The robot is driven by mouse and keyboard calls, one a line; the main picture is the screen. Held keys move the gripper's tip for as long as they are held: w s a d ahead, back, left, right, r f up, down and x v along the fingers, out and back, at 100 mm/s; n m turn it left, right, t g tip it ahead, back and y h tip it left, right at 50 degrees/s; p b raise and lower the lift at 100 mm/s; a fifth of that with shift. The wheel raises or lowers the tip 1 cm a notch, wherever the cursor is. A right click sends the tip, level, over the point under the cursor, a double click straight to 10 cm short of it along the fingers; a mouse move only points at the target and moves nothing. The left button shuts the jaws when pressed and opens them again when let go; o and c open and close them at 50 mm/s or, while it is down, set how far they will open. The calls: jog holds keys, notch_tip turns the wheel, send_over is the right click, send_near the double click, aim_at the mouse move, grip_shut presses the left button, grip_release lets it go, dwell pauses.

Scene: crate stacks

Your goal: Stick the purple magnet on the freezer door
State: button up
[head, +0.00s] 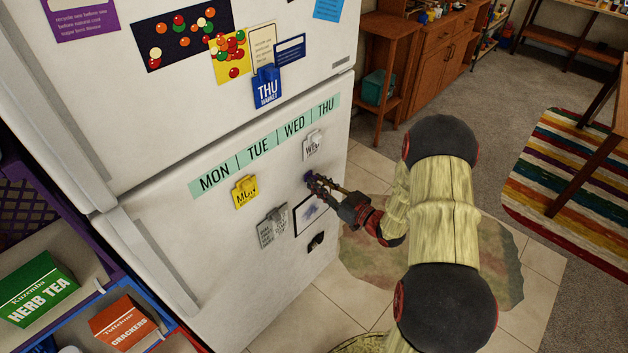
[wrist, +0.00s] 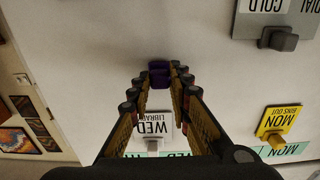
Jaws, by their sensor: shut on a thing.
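The purple magnet (wrist: 159,72) is small and dark. It sits between the fingertips of my gripper (wrist: 158,84), which is shut on it. In the head view my gripper (head: 318,183) is at the lower white door (head: 210,262), below the white WED magnet (head: 312,146); the purple magnet (head: 308,176) shows there as a small dark patch at the fingertips. It is at or very close to the door face; I cannot tell whether it touches. The upper white door (head: 180,105) is above a seam. Neither door is marked as the freezer.
The lower door carries a green weekday strip (head: 265,147), a yellow MON magnet (head: 245,192), a grey magnet (head: 271,228), a dark-framed picture (head: 297,223) and a black magnet (head: 316,242). A blue THU magnet (head: 266,88) is on the upper door. Crates stand at lower left.

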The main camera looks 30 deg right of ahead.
jog(key=shift+c, duration=1.2)
jog(key=v, duration=0.5)
jog(key=shift+p, duration=0.3)
dwell(0.6)
